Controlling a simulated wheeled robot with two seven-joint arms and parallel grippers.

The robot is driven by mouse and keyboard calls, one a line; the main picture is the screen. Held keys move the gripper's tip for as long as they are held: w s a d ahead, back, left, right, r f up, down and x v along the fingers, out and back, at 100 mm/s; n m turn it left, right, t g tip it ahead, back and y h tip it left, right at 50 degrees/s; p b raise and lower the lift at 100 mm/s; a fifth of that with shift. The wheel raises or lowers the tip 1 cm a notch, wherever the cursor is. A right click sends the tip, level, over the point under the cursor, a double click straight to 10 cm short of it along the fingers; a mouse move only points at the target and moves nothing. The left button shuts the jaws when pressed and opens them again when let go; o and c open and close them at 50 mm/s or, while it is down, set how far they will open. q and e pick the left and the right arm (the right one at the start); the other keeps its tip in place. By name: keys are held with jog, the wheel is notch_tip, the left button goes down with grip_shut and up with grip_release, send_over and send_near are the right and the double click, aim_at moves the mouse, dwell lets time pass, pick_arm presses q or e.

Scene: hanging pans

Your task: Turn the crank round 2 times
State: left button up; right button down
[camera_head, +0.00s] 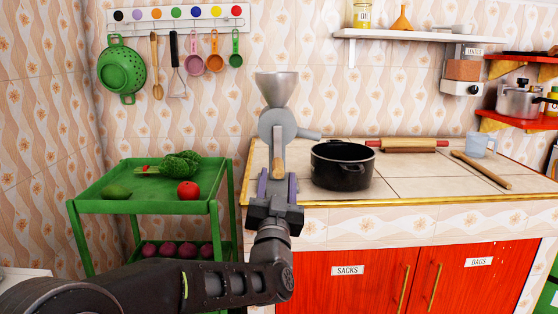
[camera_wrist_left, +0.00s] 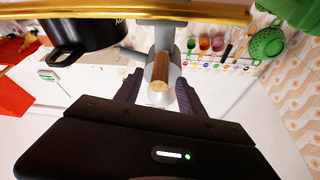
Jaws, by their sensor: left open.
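A grey grinder (camera_head: 278,123) with a funnel on top stands at the left end of the tiled counter. Its crank has a short wooden handle (camera_head: 278,162), which points toward me and hangs below the grinder's body. The handle also shows end-on in the left wrist view (camera_wrist_left: 159,74). My left gripper (camera_head: 277,184) is open, with its two purple-grey fingers pointing at the handle. In the left wrist view the handle lies in line with the gap between the fingers (camera_wrist_left: 158,92). I cannot tell whether its tip is inside the gap. My right gripper is out of view.
A black pot (camera_head: 343,166) stands just right of the grinder. A rolling pin (camera_head: 408,145) and a glass mug (camera_head: 480,145) are farther right on the counter. A green cart (camera_head: 140,205) with vegetables stands to the left. Utensils hang on the wall behind.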

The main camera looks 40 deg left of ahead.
aim_at(279, 159)
pick_arm(q)
jog(key=x, duration=0.7)
jog(key=shift+w+a, duration=0.1)
jog(key=shift+w, duration=0.05)
grip_shut()
dwell(0.3)
